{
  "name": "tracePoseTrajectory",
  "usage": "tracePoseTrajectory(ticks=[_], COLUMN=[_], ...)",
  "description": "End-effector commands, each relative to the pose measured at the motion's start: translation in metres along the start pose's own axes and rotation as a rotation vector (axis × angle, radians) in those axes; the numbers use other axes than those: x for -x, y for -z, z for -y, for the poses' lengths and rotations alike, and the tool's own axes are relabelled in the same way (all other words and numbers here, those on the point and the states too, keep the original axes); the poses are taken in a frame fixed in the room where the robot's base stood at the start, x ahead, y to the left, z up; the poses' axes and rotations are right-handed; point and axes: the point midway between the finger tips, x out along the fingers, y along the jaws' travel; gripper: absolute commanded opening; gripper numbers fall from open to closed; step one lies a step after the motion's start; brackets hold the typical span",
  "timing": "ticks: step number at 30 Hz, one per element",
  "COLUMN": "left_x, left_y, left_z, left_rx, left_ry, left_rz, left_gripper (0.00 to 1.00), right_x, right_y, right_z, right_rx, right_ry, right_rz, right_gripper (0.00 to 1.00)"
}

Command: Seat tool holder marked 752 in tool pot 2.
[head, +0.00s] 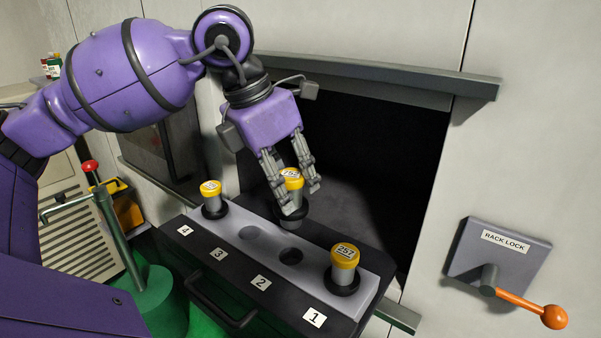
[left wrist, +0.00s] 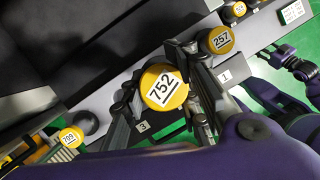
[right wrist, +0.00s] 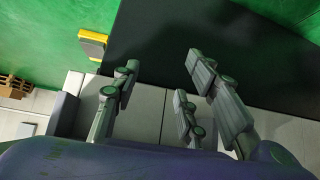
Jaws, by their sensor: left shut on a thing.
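Tool holder 752 (head: 291,181) has a yellow cap and a dark flange (head: 293,213). My left gripper (head: 293,187) is shut on it and holds it roughly upright, at the rear side of the rack near tool pot 2. Its cap, reading 752 (left wrist: 164,87), sits between the fingers in the left wrist view. Tool pot 2 (head: 290,256) is an empty dark hole in the grey rack (head: 385,268), behind label 2 (head: 261,283). The holder's lower end is hidden or unclear. My right gripper (right wrist: 160,75) is open and empty, away from the rack.
Holder 257 (head: 344,263) stands in pot 1 and another yellow-capped holder (head: 211,198) in pot 4. Pot 3 (head: 249,233) is empty. A dark opening (head: 380,150) lies behind the rack. A rack lock panel with an orange-knobbed lever (head: 525,305) is at right.

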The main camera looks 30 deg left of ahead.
Motion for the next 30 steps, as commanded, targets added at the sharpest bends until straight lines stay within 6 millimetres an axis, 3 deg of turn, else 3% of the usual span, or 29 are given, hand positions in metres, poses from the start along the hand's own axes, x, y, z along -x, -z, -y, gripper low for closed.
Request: tracePoseTrajectory(ticks=[11, 21, 30], left_x=[-0.038, -0.074, -0.088], left_y=[0.014, 0.026, 0.030], left_z=[-0.003, -0.005, -0.006], left_rx=[0.000, -0.001, -0.002], left_ry=[0.002, 0.001, 0.000], left_rz=[-0.004, -0.002, 0.001], left_gripper=[0.00, 0.00, 0.00], right_x=[0.003, -0.005, -0.006], right_y=[-0.017, -0.005, -0.007], right_z=[-0.008, -0.006, -0.006], right_rx=[0.019, 0.016, 0.005], right_ry=[-0.006, -0.006, -0.011], right_rz=[0.027, 0.000, 0.000], right_gripper=[0.40, 0.40, 0.40])
